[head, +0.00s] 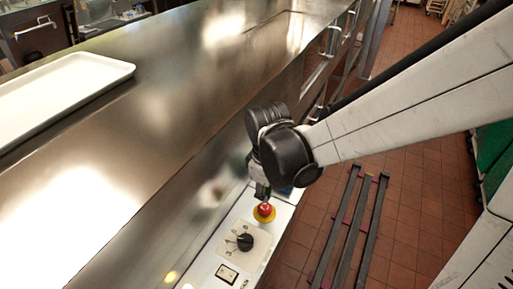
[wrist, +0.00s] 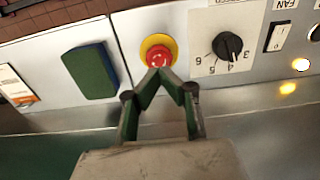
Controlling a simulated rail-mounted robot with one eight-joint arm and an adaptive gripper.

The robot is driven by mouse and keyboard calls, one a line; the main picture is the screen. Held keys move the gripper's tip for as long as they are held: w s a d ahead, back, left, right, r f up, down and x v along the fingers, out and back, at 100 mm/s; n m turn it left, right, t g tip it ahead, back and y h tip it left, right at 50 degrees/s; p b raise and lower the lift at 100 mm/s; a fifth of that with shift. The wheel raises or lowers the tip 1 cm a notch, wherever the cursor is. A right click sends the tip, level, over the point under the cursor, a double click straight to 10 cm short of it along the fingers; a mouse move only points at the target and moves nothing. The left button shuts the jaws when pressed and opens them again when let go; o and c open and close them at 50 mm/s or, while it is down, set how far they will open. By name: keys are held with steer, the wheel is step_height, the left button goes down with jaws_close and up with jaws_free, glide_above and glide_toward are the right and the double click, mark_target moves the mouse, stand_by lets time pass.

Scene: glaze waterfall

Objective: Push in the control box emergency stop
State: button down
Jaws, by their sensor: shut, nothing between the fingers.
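The emergency stop is a red mushroom button (head: 265,209) on a yellow disc, on the white control panel (head: 205,268) below the steel counter. In the wrist view the red button (wrist: 158,58) sits at upper centre, just beyond my fingertips. My gripper (head: 262,194) hangs directly above the button in the head view. In the wrist view my gripper (wrist: 170,76) is shut and empty, its fingertips meeting at the button's lower edge. I cannot tell whether they touch it. The fingertips hide a small part of the button.
A black rotary dial (wrist: 229,46) with numbers and a rocker switch (wrist: 279,37) sit right of the button in the wrist view. A green block (wrist: 90,71) is on its left. A white tray (head: 115,68) lies on the counter. Dark rails (head: 345,225) stand on the tiled floor.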

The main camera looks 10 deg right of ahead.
mark_target(265, 207)
step_height(265, 207, up, 9)
steer(key=p, duration=0.1)
steer(key=shift+f, duration=0.1)
stand_by(0.7)
steer(key=s+d+r+m+t, duration=0.3)
steer(key=d+r+m, duration=0.1)
steer(key=d+m, duration=0.1)
steer(key=s+d+r+m+t, duration=0.4)
steer(key=d+m, duration=0.2)
steer(key=d, duration=0.2)
steer(key=c, duration=2.4)
jaws_free()
